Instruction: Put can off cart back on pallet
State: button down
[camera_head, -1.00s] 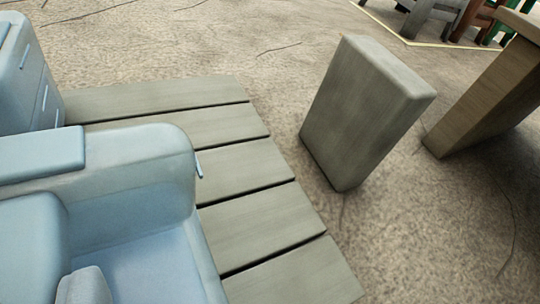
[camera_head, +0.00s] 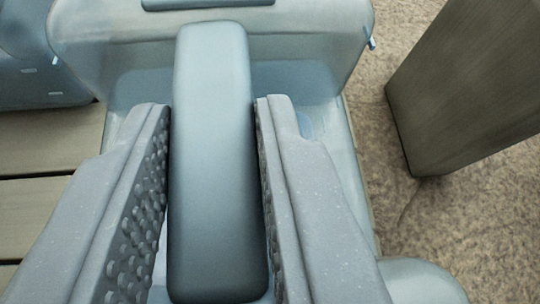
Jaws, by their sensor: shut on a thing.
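The can is a pale blue body (camera_head: 320,35) with a recessed top and a thick blue-grey handle bar (camera_head: 210,160). My gripper (camera_head: 215,105) is shut on this handle, one grey studded finger on each side. The pallet (camera_head: 40,150) is made of grey-brown wooden slats and shows at the left, beside and below the can. The can's underside is hidden, so I cannot tell whether it rests on the slats or hangs above them. The cart cannot be made out.
Another pale blue object with small white marks (camera_head: 40,65) stands at the upper left, close to the can. A grey-green upright block (camera_head: 470,80) stands on the ground at the right. Bare brown ground (camera_head: 440,225) lies between the block and the can.

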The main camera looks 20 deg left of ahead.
jog(key=shift+w+d, duration=0.15)
jog(key=shift+w, duration=0.25)
jog(key=shift+f+b, duration=0.95)
jog(key=shift+f, duration=0.75)
jog(key=c, duration=1.2)
grip_release()
jog(key=shift+s+f, duration=0.1)
jog(key=p+v, duration=0.3)
jog(key=v, duration=0.9)
jog(key=shift+p, duration=0.35)
